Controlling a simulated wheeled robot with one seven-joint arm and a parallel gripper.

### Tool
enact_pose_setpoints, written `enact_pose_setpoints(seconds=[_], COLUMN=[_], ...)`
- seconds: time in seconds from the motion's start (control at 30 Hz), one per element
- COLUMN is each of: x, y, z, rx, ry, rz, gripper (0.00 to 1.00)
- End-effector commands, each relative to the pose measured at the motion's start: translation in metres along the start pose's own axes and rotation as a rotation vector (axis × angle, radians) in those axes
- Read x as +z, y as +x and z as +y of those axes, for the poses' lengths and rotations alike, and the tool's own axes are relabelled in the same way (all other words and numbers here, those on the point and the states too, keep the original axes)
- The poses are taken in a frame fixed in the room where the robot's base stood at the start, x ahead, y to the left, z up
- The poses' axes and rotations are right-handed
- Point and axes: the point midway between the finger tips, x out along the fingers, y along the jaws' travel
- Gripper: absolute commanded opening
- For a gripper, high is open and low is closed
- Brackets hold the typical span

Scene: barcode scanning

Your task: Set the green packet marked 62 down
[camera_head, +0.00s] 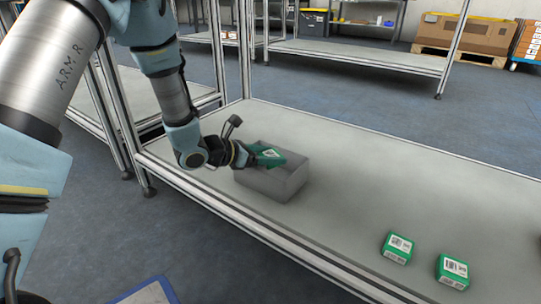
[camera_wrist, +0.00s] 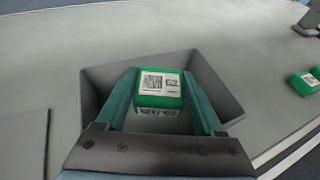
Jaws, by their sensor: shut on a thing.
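The green packet marked 62 (camera_wrist: 160,88) is between the two fingers of my gripper (camera_wrist: 162,105), with its white label facing the wrist camera. My gripper is shut on it. In the head view my gripper (camera_head: 262,156) is over the grey box (camera_head: 272,190) on the table, and the packet's green side shows at the fingertips. In the wrist view the grey box's walls (camera_wrist: 215,85) surround the packet from behind. I cannot tell how far the packet is above the box floor.
Two other green packets lie on the table (camera_head: 340,180) at the front right, one (camera_head: 398,248) left of the other (camera_head: 452,271). The table between them and the grey box is clear. Metal shelving (camera_head: 360,58) stands farther back.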

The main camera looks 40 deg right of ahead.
Motion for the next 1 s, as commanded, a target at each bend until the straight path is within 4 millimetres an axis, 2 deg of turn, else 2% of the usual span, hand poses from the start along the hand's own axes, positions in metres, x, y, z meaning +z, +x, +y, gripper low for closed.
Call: enact_pose_setpoints(seconds=[0.33, 0.37, 0.6, 0.87, 1.0], x=[-0.007, -0.007, -0.007, -0.006, 0.003], y=[0.003, 0.003, 0.003, 0.003, -0.001], z=[0.000, 0.000, 0.000, 0.000, 0.000], rx=[0.001, 0.001, 0.000, 0.000, 0.000], ry=[0.000, 0.000, 0.000, 0.000, 0.001], rz=[-0.001, 0.000, 0.000, 0.000, 0.000], gripper=[0.04, 0.72, 0.99, 1.00, 1.00])
